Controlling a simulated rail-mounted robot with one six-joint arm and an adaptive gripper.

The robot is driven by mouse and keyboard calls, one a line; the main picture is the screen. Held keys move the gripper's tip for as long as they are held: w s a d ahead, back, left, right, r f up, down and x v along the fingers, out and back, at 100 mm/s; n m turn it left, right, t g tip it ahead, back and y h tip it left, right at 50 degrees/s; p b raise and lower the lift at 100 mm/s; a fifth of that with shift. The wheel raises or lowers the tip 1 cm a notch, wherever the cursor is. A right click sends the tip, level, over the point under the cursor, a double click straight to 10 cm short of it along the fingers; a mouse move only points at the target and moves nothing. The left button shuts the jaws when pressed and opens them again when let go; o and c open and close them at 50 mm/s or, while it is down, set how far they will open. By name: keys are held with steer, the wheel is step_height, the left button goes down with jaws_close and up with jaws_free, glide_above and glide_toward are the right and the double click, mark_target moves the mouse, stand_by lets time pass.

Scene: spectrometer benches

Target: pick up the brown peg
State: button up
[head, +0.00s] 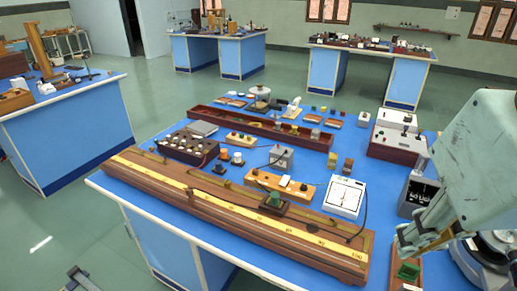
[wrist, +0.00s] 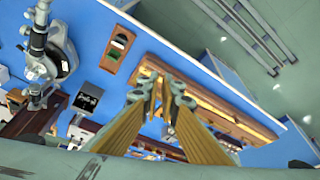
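I cannot pick out the brown peg for certain in either view. My gripper (wrist: 160,88) hangs above the bench's right end. In the wrist view its two yellowish fingers run close together at the tips, with the metre bridge (wrist: 205,103) behind them. I see no object clearly held. A wooden block with a green part (head: 408,270) lies below my gripper in the head view.
A white-faced meter (head: 344,197) and a dark-windowed instrument (head: 418,197) stand near the right end. A microscope-like instrument (wrist: 42,50) stands left in the wrist view. A long dark-red tray (head: 255,127) lies behind the small parts. Blue bench surface shows between things.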

steer(key=o, duration=0.7)
steer(key=shift+o, duration=0.2)
